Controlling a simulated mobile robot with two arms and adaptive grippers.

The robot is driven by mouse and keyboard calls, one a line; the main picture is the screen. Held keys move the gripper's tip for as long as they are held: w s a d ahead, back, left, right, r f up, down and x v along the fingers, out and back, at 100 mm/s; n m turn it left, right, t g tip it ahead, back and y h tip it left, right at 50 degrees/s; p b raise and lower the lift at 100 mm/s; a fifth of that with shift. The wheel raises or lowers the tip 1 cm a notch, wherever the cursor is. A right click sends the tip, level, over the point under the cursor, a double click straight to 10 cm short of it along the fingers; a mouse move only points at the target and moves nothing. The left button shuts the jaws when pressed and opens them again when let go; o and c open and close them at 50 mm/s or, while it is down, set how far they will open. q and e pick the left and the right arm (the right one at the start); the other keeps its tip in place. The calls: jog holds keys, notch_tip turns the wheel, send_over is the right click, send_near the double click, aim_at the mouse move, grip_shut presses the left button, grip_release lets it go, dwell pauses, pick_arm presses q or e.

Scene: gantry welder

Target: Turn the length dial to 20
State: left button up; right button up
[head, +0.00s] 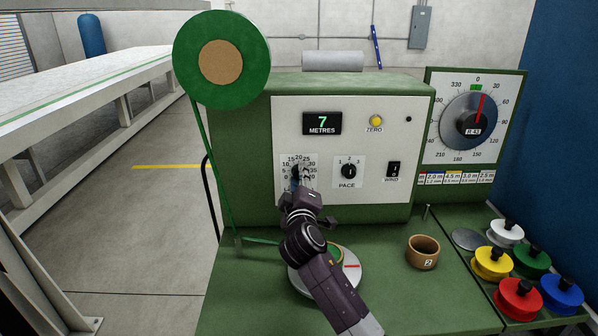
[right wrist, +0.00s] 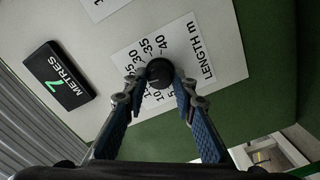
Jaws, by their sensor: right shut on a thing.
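The length dial is a black round knob (right wrist: 160,70) on a white card marked "LENGTH m" (right wrist: 207,62), with numbers around it. My right gripper (right wrist: 160,84) is shut on this knob, one blue-padded finger on each side. In the head view, my right gripper (head: 299,180) reaches up to the panel and covers the knob and the lower part of its card (head: 287,162). The numbers 15, 20 and 25 show above it. The knob's pointer cannot be made out. My left gripper is not in view.
The display (head: 322,123) reads 7 METRES. Right of the length card are the pace knob (head: 348,171) and the wind switch (head: 393,170). A green reel (head: 190,62) hangs at left. A brown ring (head: 423,252) and several coloured knobbed pieces (head: 492,262) stand at right.

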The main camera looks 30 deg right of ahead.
jog(key=shift+n+p, duration=0.65)
jog(key=shift+n, duration=0.55)
jog(key=o, duration=1.2)
jog(key=shift+c, duration=0.2)
jog(key=v, duration=1.2)
jog(key=shift+f, duration=0.1)
